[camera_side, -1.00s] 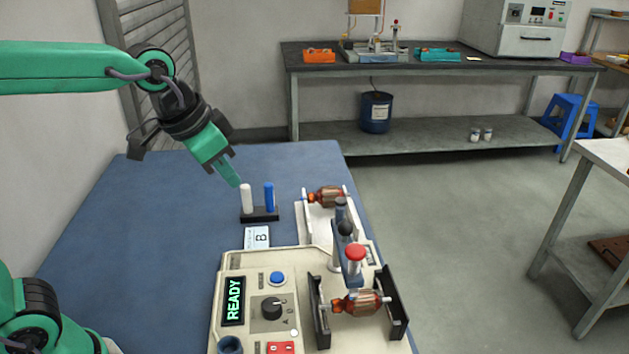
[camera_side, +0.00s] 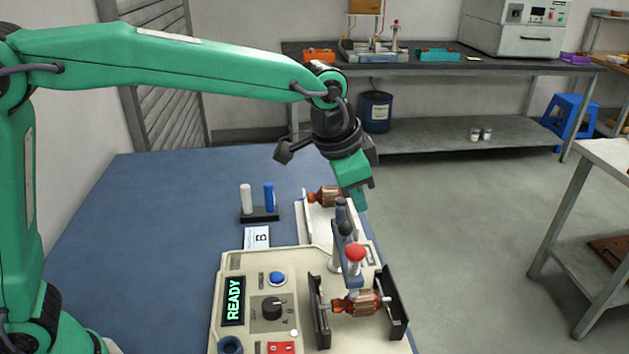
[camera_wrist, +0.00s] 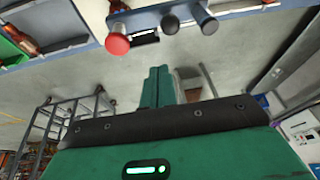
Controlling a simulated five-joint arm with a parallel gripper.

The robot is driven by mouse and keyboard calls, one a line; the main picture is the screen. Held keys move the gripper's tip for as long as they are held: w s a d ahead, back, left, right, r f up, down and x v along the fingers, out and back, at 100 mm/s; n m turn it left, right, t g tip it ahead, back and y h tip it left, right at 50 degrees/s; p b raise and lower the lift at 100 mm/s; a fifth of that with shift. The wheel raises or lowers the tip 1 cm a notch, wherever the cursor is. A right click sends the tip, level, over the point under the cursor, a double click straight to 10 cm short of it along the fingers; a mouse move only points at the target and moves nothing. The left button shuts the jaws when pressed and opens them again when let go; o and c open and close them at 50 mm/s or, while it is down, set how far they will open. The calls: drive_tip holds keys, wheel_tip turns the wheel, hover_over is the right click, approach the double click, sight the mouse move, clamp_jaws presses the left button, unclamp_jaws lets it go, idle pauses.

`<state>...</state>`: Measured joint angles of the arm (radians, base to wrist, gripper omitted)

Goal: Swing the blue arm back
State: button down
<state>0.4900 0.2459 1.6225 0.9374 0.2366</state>
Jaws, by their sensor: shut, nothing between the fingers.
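The blue arm (camera_side: 347,273) is a narrow bar on the cream winding machine (camera_side: 248,262), pointing toward the camera. It carries a red knob (camera_side: 355,253) at its near end and dark knobs behind that. A copper armature (camera_side: 355,303) sits between black guides below its near end. My gripper (camera_side: 360,203) is shut and empty, pointing down just behind and right of the blue arm's far end, apart from the knobs. In the wrist view my shut fingers (camera_wrist: 157,85) show below the red knob (camera_wrist: 117,42) and dark knobs (camera_wrist: 207,24).
Another armature (camera_side: 324,197) rests in a white holder (camera_side: 314,222) behind, close to my gripper. A black stand (camera_side: 260,215) with a white and a blue peg stands left. The panel display (camera_side: 233,301) reads READY. The blue mat (camera_side: 150,240) is clear at left.

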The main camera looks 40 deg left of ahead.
sight(356, 248)
drive_tip(key=shift+w+d+f, duration=0.2)
drive_tip(key=shift+d+f, duration=0.1)
drive_tip(key=shift+d, duration=0.3)
drive_tip(key=shift+w+d+f, duration=0.2)
drive_tip(key=shift+d+f, duration=0.05)
drive_tip(key=shift+d, duration=0.3)
drive_tip(key=shift+f, duration=0.1)
drive_tip(key=shift+s+a+f, duration=0.15)
drive_tip(key=shift+f, duration=2.15)
drive_tip(key=shift+s+a+f, duration=0.1)
drive_tip(key=shift+s+f, duration=0.05)
drive_tip(key=shift+f, duration=2.15)
drive_tip(key=shift+s+a, duration=0.35)
drive_tip(key=shift+s, duration=0.15)
